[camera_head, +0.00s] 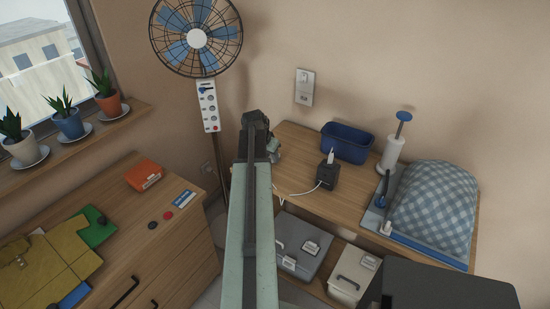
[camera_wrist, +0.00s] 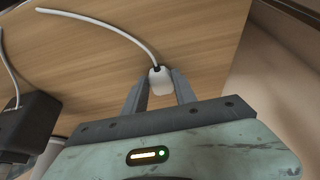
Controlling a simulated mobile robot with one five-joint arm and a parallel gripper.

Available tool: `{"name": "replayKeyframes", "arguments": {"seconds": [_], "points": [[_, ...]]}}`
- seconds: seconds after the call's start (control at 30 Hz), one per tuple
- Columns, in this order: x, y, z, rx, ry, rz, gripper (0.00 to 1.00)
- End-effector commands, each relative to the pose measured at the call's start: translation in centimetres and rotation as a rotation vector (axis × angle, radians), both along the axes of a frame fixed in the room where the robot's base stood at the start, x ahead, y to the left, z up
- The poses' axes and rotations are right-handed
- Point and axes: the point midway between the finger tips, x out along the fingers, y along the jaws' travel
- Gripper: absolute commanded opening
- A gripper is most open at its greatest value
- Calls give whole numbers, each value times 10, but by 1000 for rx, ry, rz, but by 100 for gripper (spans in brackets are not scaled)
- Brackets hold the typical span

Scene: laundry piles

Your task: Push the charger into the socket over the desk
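The charger (camera_wrist: 160,80) is a small white block with a white cable. In the wrist view it lies between the fingertips of my gripper (camera_wrist: 161,86), over the wooden desk. The fingers flank it closely; I cannot tell whether both press on it, or whether it rests on the desk. My arm hides the charger in the head view, where my gripper (camera_head: 273,148) is over the left end of the desk (camera_head: 352,205). A wall plate (camera_head: 304,87) over the desk appears to be the socket; it stands apart from my gripper.
A black box (camera_head: 327,176) with a white plug on top stands on the desk near my gripper. A blue bin (camera_head: 346,142), a white pump-like cylinder (camera_head: 393,152) and a checked cushion (camera_head: 434,205) stand farther right. A fan (camera_head: 196,38) stands left of the desk.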

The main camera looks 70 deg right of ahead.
Motion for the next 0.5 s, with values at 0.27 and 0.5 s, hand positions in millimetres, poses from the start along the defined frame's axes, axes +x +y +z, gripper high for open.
{"name": "replayKeyframes", "arguments": {"seconds": [0.27, 0.5], "points": [[0, 0, 3, 0, 0, 0, 0], [0, 0, 26, 0, 0, 0, 0]]}}
